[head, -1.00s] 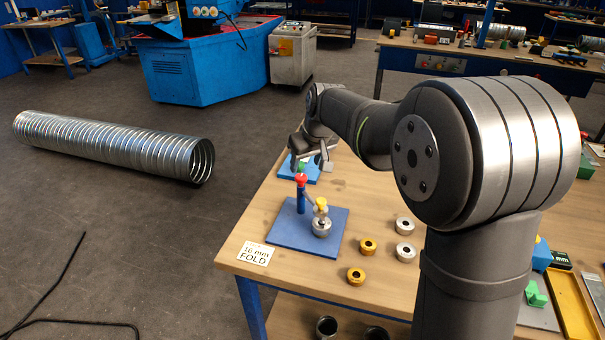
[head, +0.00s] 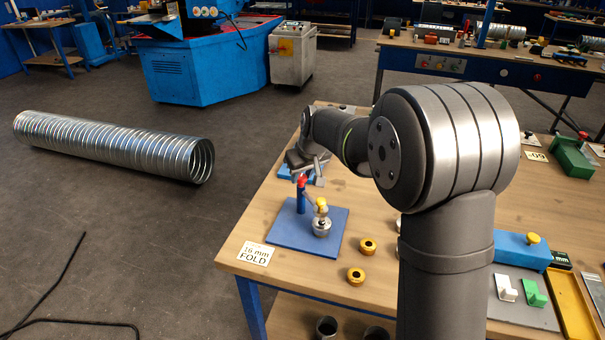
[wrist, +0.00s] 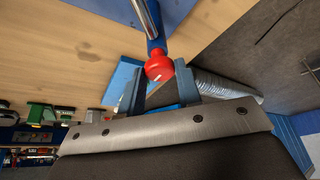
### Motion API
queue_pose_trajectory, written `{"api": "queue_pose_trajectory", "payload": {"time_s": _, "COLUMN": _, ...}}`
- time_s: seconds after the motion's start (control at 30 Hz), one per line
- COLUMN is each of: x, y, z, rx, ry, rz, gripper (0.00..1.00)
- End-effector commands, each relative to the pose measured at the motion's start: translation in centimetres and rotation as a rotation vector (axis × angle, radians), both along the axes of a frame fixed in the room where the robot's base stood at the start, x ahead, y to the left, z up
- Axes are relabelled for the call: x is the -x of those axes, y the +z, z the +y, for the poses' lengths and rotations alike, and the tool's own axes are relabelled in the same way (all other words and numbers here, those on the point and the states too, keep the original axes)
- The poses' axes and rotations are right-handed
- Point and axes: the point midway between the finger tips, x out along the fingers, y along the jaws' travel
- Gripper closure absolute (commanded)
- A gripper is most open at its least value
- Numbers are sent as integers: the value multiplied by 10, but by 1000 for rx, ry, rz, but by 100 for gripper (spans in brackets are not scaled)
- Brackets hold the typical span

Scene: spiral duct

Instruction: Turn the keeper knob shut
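A blue post (head: 301,203) with a red knob (head: 301,182) on top stands on a blue base plate (head: 279,233). A metal lever runs from the post to a yellow knob (head: 321,204) above a round silver part (head: 322,226). Which knob is the keeper is not marked. My gripper (head: 311,176) is just behind and right of the red knob. In the wrist view, my gripper (wrist: 159,88) has its fingers apart, with the red knob (wrist: 159,67) showing between and just beyond the tips. I cannot tell whether they touch.
A white "16 mm FOLD" card (head: 256,254) lies at the table's front left. Two gold rings (head: 367,247) lie right of the plate. A blue block (head: 523,251), white and green clips and a yellow tray (head: 571,307) are at the right. A ribbed duct (head: 115,147) lies on the floor.

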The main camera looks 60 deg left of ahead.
Motion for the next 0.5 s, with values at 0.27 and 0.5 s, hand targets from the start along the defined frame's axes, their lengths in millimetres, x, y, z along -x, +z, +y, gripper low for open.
{"api": "queue_pose_trajectory", "payload": {"time_s": 0.27, "x": 1, "y": 0, "z": 0, "rx": 1, "ry": -28, "rz": 0, "gripper": 91}}
{"api": "queue_pose_trajectory", "payload": {"time_s": 0.5, "x": 2, "y": 0, "z": 0, "rx": 2, "ry": -152, "rz": 0, "gripper": 91}}
